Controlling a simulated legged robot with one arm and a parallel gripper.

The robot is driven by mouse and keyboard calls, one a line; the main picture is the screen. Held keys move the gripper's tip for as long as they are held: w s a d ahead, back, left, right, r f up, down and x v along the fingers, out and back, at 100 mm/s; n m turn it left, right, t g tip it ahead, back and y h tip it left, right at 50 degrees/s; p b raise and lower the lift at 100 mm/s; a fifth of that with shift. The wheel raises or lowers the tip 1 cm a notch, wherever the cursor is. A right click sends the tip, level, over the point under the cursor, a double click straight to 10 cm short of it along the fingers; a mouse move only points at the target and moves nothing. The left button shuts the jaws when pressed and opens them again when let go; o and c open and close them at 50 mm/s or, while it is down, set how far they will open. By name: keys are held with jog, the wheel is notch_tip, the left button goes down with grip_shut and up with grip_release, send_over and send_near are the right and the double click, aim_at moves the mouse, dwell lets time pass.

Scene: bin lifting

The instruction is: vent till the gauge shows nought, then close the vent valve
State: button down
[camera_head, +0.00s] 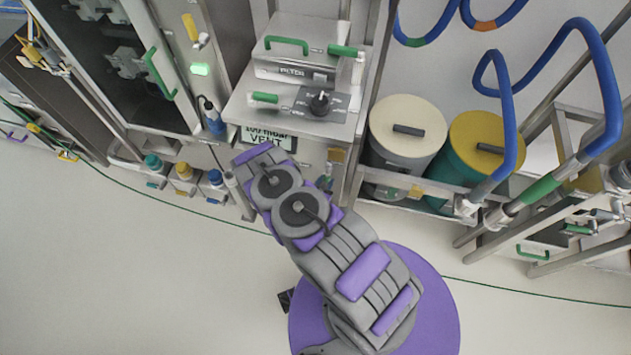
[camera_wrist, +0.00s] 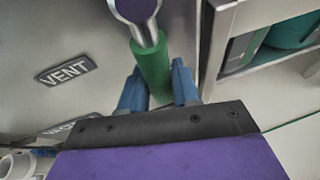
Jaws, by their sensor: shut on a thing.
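In the wrist view, the vent valve's green handle (camera_wrist: 151,68) runs from a round metal-rimmed fitting with a dark purple face (camera_wrist: 137,8) down between my blue fingers. My gripper (camera_wrist: 156,78) is shut on this handle near its lower end. A VENT label (camera_wrist: 66,73) sits on the grey panel to the left. In the head view, a display panel (camera_head: 268,138) below the bench edge shows VENT under a line of digits that is partly cut off and too small to read surely. My arm hides the gripper and valve there.
A bench with a green-handled box (camera_head: 295,62) and a black knob (camera_head: 319,103) stands above. Two lidded drums (camera_head: 405,140) and blue hoses (camera_head: 600,75) are to the right. Small bottles (camera_head: 185,178) stand at left. The floor (camera_head: 150,270) in front is clear.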

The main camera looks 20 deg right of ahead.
jog(key=shift+s+d, duration=0.15)
jog(key=shift+d, duration=0.2)
jog(key=shift+r, duration=0.15)
jog(key=c, duration=1.2)
grip_release()
jog(key=o, duration=0.3)
jog(key=shift+d, duration=0.2)
jog(key=shift+a, duration=0.15)
jog(key=shift+s+a, duration=0.1)
jog(key=shift+a, duration=0.1)
jog(key=p+v, duration=0.2)
jog(key=v, duration=1.4)
jog(key=shift+a, duration=0.35)
jog(key=shift+s, duration=0.1)
